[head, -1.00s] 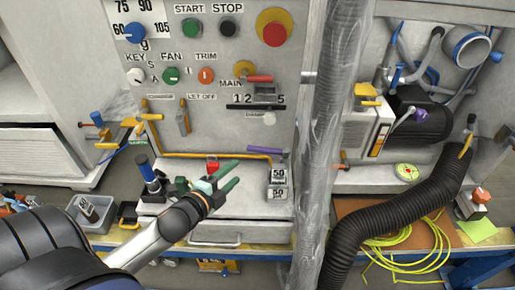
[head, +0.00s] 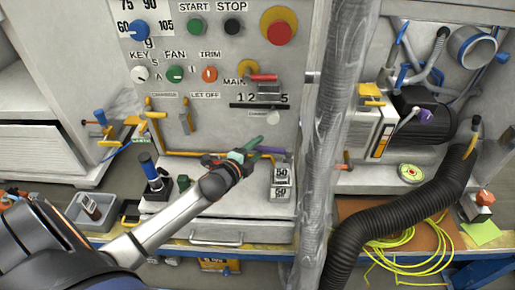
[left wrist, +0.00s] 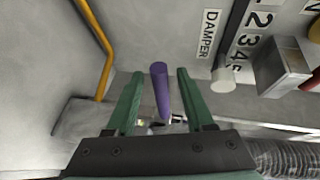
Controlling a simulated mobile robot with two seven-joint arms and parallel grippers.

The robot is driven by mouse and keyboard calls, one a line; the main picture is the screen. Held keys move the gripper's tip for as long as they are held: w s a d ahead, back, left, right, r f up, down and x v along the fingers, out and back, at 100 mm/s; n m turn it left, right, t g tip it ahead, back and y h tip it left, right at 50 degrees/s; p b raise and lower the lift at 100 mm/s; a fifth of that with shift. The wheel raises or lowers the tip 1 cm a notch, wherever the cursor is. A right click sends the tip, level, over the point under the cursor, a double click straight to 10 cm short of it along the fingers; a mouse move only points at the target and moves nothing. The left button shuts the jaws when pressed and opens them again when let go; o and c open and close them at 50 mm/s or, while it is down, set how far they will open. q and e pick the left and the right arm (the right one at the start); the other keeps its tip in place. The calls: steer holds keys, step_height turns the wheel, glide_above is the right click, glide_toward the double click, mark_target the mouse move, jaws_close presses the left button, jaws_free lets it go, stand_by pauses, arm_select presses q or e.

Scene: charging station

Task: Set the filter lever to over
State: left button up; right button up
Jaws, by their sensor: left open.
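A purple lever (head: 274,150) sticks out at the bottom of the grey control panel (head: 222,110). No label reading filter or over is legible, so I cannot tell from text which lever is the filter one. My left gripper (head: 247,152) is open, just left of the purple lever in the head view. In the left wrist view the purple lever (left wrist: 160,92) lies between the two green fingers (left wrist: 158,100), with a gap on each side; its base is partly hidden by the gripper body. My right gripper is not in view.
Small weight blocks (head: 282,180) sit below the lever. A wrapped vertical column (head: 335,120) stands to the right. In the wrist view a white damper knob (left wrist: 223,80) is close by.

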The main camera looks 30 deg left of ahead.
arm_select(q)
steer(key=shift+w, duration=0.3)
jaws_close()
stand_by(0.3)
steer(key=shift+f, duration=0.1)
stand_by(0.9)
